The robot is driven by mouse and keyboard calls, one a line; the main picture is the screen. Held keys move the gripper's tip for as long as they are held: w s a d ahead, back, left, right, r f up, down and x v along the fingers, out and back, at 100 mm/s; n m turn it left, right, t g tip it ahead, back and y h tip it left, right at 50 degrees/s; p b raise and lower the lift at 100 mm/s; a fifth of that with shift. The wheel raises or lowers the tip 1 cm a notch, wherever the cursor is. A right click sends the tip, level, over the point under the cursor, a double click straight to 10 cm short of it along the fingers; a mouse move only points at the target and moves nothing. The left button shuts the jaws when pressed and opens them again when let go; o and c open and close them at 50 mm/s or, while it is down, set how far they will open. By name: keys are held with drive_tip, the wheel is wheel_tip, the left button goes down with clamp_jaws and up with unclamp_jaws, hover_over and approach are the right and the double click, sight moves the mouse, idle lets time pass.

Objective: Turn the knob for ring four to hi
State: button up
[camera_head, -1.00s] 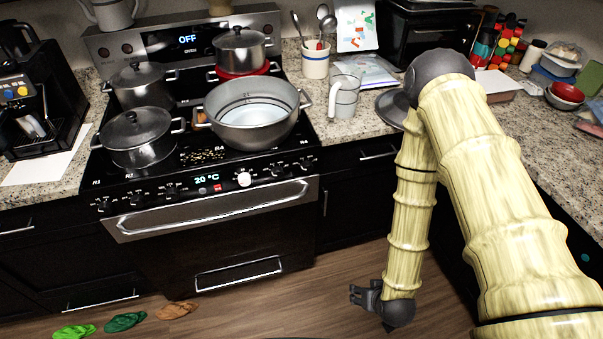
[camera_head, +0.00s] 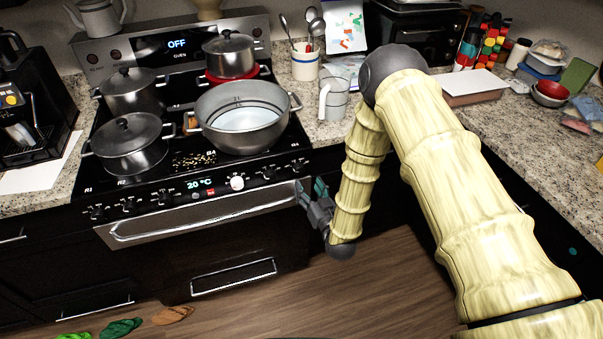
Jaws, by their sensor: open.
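The stove's front panel (camera_head: 150,199) carries a row of dark knobs, one white knob (camera_head: 237,183) and a lit display reading 20 °C. The label R4 shows on the cooktop's front right corner. The dark knob below it (camera_head: 298,165), at the right end of the row, appears to be the one for ring four; its setting is too small to read. My gripper (camera_head: 310,190) is open and empty, fingers pointing up. In the picture it is just below that knob, by the right end of the oven handle, with no visible contact with the knob.
A large open pot (camera_head: 242,133) stands at the cooktop's front right, and several lidded pots stand on the other rings. The oven handle (camera_head: 200,216) juts out below the knobs. A glass mug (camera_head: 334,98) stands on the right counter. The floor before the stove is largely free.

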sight(300, 173)
drive_tip(key=p+x, duration=0.2)
drive_tip(key=x, duration=0.4)
drive_tip(key=shift+w+a, duration=0.1)
drive_tip(key=shift+w, duration=0.15)
drive_tip(key=c, duration=1)
